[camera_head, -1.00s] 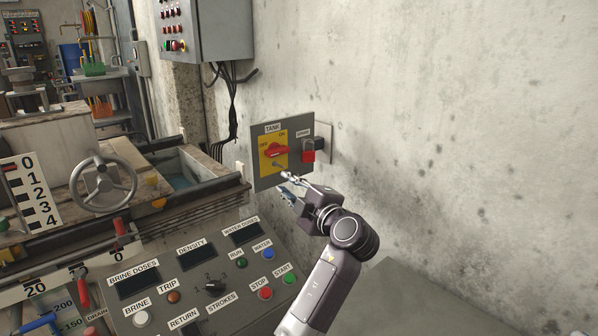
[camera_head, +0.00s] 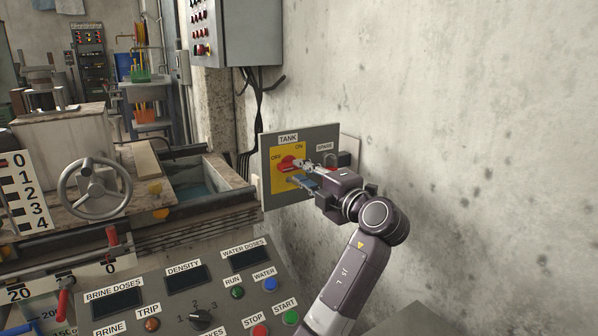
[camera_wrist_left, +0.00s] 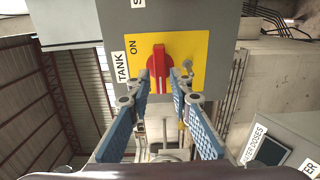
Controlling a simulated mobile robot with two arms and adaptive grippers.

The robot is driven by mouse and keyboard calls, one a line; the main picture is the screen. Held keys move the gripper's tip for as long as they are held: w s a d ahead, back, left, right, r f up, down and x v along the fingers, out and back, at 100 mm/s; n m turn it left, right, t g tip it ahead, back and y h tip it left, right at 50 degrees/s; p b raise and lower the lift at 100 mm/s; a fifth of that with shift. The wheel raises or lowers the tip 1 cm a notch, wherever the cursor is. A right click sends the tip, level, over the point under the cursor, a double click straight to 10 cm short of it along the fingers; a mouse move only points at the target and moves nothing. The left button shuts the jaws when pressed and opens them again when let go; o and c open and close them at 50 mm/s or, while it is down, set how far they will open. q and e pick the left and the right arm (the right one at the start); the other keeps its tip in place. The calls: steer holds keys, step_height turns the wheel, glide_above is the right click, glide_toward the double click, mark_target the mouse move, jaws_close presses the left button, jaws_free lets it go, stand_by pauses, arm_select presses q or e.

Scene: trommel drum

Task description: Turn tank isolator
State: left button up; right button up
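The tank isolator is a red rotary handle (camera_head: 287,163) on a yellow plate (camera_head: 277,183), on a grey wall panel marked TANK, OFF and ON. In the head view the handle lies roughly level, partly hidden by my gripper. My left gripper (camera_head: 301,173) is at the panel, with its fingers pointing at the handle. In the left wrist view the red handle (camera_wrist_left: 159,66) stands upright in the picture. The left gripper's fingers (camera_wrist_left: 166,92) are apart, near its lower end, one to each side. I cannot tell whether they touch it. My right gripper is not in view.
A second switch (camera_head: 344,159) sits close to the right on the same panel. A control desk (camera_head: 225,300) with buttons and displays lies below. A handwheel (camera_head: 95,188) is at left, a grey cabinet (camera_head: 243,35) above. The concrete wall at right is bare.

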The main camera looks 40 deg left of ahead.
mark_target(292, 166)
arm_select(q)
steer(key=shift+x, duration=1.4)
jaws_close()
